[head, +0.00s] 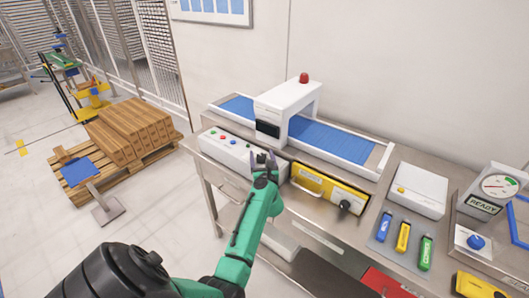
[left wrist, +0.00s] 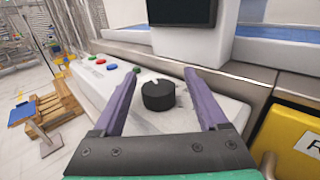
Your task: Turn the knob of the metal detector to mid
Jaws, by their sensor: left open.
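The metal detector (head: 288,107) is a white arch with a red light on top and a dark screen, standing over a blue conveyor belt (head: 328,140). Its white control box (head: 228,150) is in front, with green, red and blue buttons. In the left wrist view the black knob (left wrist: 158,96) with a white pointer mark sits on the box's right part, between my gripper's purple fingers and apart from both. My left gripper (head: 264,158) is open at the box's right end, and it also shows in the left wrist view (left wrist: 160,98). The knob's scale marks cannot be read.
A yellow box (head: 318,184) with a black knob is just right of my gripper. Farther right are a white box (head: 418,188), coloured canisters (head: 403,237) and a gauge unit (head: 492,192) marked READY. A pallet with cartons (head: 130,130) stands on the floor at left.

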